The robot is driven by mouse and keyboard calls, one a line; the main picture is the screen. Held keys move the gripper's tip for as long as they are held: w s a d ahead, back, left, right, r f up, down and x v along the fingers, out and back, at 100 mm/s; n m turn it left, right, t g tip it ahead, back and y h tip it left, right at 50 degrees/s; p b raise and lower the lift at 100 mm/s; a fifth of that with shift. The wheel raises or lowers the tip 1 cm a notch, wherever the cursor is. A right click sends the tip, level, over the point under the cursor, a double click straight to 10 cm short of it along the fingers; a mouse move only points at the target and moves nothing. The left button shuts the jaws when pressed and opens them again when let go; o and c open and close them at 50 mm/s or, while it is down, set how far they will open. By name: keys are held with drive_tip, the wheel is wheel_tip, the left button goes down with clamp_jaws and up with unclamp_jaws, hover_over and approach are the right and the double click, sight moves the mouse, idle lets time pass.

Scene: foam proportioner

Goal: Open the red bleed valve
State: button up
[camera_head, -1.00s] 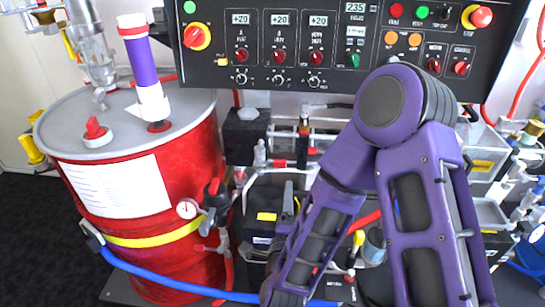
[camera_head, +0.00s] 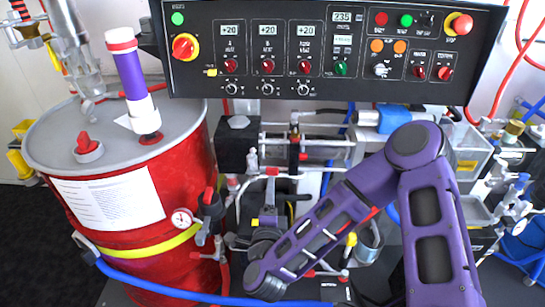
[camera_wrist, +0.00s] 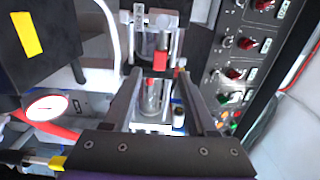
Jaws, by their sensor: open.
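My gripper (camera_wrist: 158,78) is open and empty in the wrist view, its two dark fingers spread. Beyond and between the fingers stands a clear cylinder fitting (camera_wrist: 152,95), with a small red part (camera_wrist: 160,60) above it in the picture. I cannot tell whether this red part is the bleed valve. In the head view, a red lever (camera_head: 209,195) sits by the pipework at the drum's right side; I cannot tell its role either.
A red drum (camera_head: 115,225) stands at left with a gauge (camera_head: 182,222) beside it. A control panel (camera_head: 325,50) spans the back; it also shows at right in the wrist view (camera_wrist: 240,65). A blue hose (camera_head: 165,290) crosses the front. Pipework crowds the middle.

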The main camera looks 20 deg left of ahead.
sight(262, 171)
drive_tip(key=x, duration=1.1)
drive_tip(key=shift+w+a, duration=0.15)
clamp_jaws()
idle(0.9)
